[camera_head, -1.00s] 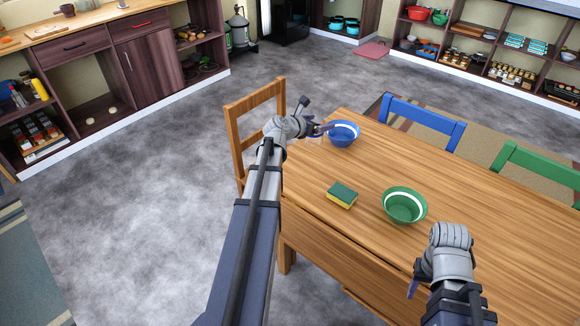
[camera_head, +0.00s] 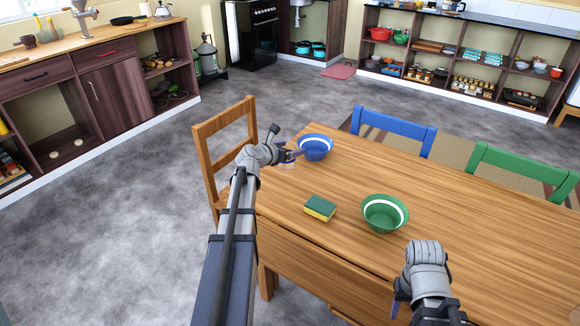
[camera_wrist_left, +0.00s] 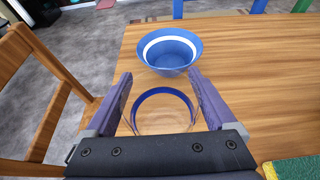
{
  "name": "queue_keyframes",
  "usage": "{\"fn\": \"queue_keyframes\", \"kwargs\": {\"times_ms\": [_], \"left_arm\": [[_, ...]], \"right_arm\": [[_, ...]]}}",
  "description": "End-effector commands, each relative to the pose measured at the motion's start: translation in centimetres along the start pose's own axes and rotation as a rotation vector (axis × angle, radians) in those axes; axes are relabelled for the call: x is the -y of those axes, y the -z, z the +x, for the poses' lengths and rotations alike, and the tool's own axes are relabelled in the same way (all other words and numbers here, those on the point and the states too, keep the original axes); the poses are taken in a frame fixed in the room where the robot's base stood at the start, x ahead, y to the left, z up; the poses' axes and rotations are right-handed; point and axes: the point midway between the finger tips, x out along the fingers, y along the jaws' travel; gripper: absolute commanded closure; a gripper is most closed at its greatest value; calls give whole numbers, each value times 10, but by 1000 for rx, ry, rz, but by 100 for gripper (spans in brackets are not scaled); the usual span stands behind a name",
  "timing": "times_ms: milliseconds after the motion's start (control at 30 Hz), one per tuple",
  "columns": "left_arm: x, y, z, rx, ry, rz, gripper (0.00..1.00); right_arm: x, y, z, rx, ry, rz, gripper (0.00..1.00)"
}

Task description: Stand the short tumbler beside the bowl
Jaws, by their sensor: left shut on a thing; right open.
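The short tumbler is clear glass with a blue rim; in the left wrist view the tumbler (camera_wrist_left: 163,112) sits between the two purple fingers of my left gripper (camera_wrist_left: 163,88), which is shut on it. In the head view this gripper (camera_head: 291,156) is at the table's far-left corner, just left of the blue bowl, and the tumbler is barely visible. The blue bowl (camera_head: 315,148) has a white band and stands on the table; it also shows in the left wrist view (camera_wrist_left: 168,50), beyond the tumbler and apart from it. Whether the tumbler touches the table is unclear. My right gripper (camera_head: 397,302) is open, near the front edge.
A green bowl (camera_head: 384,214) and a yellow-green sponge (camera_head: 320,208) stand on the wooden table (camera_head: 460,225). A wooden chair (camera_head: 226,150) is close to my left arm. Blue (camera_head: 392,128) and green (camera_head: 522,170) chairs stand behind. The tabletop right of the blue bowl is clear.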

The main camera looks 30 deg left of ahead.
Motion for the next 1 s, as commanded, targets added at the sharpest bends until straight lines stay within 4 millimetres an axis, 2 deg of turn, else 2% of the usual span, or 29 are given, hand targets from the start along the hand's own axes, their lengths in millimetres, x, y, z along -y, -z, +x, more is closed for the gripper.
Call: {"fn": "queue_keyframes", "kwargs": {"times_ms": [233, 533, 967, 1000], "left_arm": [[0, 6, 3, 0, 0, 0, 68], [0, 38, 16, 0, 0, 0, 68], [0, 40, 17, 0, 0, 0, 68], [0, 39, 16, 0, 0, 0, 8]], "right_arm": [[1, 0, 7, 0, 0, 0, 50], [4, 2, 40, 0, 0, 0, 50], [4, 2, 43, 0, 0, 0, 50], [4, 2, 42, 0, 0, 0, 50]]}}
